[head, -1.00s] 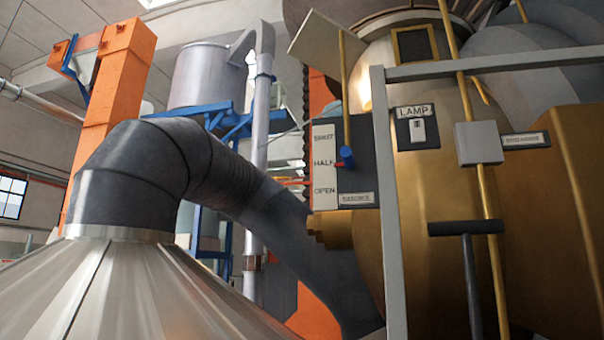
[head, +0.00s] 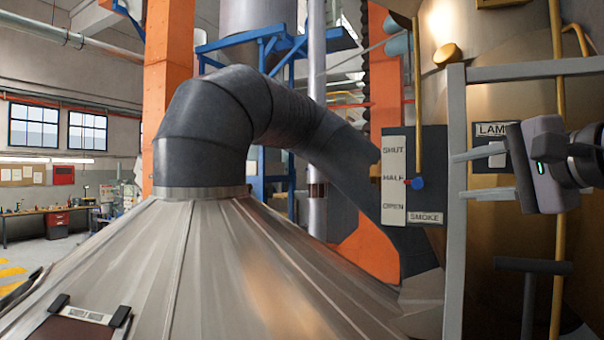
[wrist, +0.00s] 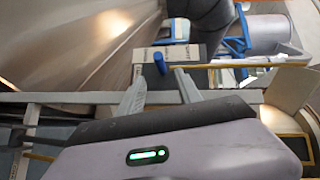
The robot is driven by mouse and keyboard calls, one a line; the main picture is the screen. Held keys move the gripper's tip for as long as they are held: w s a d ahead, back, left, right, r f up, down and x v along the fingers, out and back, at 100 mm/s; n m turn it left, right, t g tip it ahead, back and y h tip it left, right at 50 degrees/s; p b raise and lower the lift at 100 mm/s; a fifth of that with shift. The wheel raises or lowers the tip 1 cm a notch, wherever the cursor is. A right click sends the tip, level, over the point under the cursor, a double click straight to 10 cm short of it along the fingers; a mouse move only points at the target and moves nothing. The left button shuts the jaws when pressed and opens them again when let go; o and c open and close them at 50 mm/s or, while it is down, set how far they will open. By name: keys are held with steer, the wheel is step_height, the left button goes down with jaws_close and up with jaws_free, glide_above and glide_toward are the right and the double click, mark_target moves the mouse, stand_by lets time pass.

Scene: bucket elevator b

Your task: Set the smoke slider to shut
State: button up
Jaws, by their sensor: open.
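The smoke slider has a blue knob (head: 417,183) on a rod, beside the HALF mark of a dark panel (head: 430,150). A white label strip (head: 394,180) reads SHUT at the top, HALF in the middle and OPEN at the bottom. My gripper (head: 457,176) comes in from the right, fingers pointing left, at about the knob's height in the picture. In the wrist view my gripper (wrist: 159,72) is open and empty. The blue knob (wrist: 160,63) shows between the fingertips, seemingly just beyond them. I cannot tell whether anything touches.
A grey post and rail frame (head: 455,230) stands around the gripper's fingers. A LAMP plate (head: 492,129) is partly hidden behind the gripper. A dark T-shaped handle (head: 533,265) is below. A metal cone hood (head: 230,270) with a dark duct (head: 215,110) fills the left.

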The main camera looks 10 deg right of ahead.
mark_target(417, 183)
steer(key=p+x, duration=0.2)
steer(key=x, duration=1.1)
steer(key=shift+s+a+p, duration=0.1)
steer(key=shift+p, duration=0.25)
steer(key=shift+s, duration=0.1)
jaws_close()
stand_by(0.3)
